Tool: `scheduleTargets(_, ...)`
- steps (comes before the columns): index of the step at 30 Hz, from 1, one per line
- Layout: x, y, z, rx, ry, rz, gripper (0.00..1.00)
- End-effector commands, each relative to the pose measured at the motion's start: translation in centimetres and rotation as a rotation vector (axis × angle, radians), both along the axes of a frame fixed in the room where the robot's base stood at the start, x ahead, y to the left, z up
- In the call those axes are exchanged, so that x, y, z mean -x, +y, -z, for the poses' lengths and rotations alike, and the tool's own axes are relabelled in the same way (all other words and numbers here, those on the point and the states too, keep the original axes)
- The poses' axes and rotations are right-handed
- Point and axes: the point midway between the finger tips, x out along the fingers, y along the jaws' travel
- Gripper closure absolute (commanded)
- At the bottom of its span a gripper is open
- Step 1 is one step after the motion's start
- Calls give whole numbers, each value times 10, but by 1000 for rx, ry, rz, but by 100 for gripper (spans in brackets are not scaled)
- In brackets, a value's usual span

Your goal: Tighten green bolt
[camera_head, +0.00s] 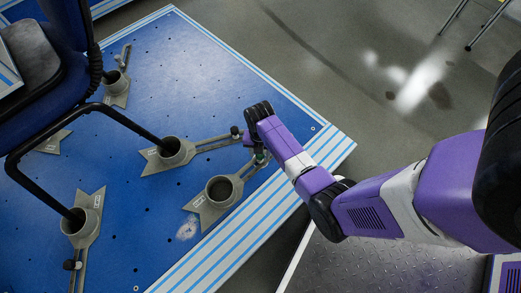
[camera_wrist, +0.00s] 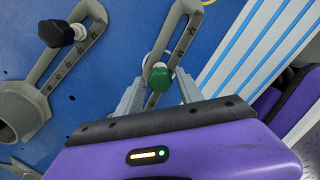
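The green bolt (camera_wrist: 159,79) has a knobbed green head and sits at the slot of a grey slotted arm (camera_wrist: 171,37) in the wrist view. My gripper (camera_wrist: 160,90) has its two grey fingers spread, one on each side of the green bolt. A gap shows between the fingers and the head, so I see no clear contact. In the head view the green bolt (camera_head: 260,157) is a small spot beside my gripper (camera_head: 256,150), mostly hidden by it.
A black bolt (camera_wrist: 57,33) sits on a neighbouring slotted arm. Grey cup fixtures (camera_head: 220,191) stand on the blue platform (camera_head: 185,65). A chair's black legs (camera_head: 125,120) rest in some cups. Striped edging (camera_head: 235,240) borders the platform, with open floor beyond.

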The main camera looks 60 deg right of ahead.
Motion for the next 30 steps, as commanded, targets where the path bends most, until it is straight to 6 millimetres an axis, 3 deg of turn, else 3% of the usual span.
scheduleTargets(1,0,0,0,0,0,0,69)
scheduleTargets(6,0,0,0,0,0,1,100)
scheduleTargets(11,0,0,-1,0,0,25,100)
scheduleTargets(21,0,0,-1,0,-1,335,100)
scheduleTargets(30,0,0,0,0,-1,355,100)
